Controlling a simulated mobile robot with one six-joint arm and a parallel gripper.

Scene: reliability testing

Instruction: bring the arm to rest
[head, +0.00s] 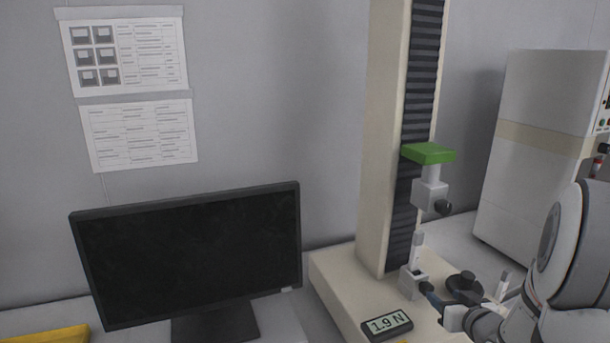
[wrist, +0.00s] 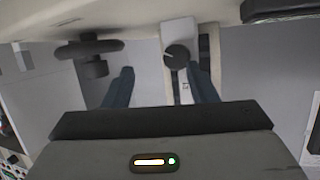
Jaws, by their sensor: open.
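My gripper (head: 430,291) is low at the right in the head view, close to the lower clamp (head: 413,281) of the test stand. In the wrist view my gripper (wrist: 160,70) shows two dark blue fingers spread apart. I see nothing held between them. A white clamp block with a dark round knob (wrist: 177,56) shows just beyond the right finger. I cannot tell whether a finger touches it. My arm reaches in from the right edge of the head view.
The test stand column (head: 385,140) carries an upper clamp (head: 430,192) under a green block (head: 428,153). A display (head: 387,324) reads 1.9 N. A dark round part (head: 465,284) stands beside my gripper. A monitor (head: 190,255) is left; a white cabinet (head: 545,150) is right.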

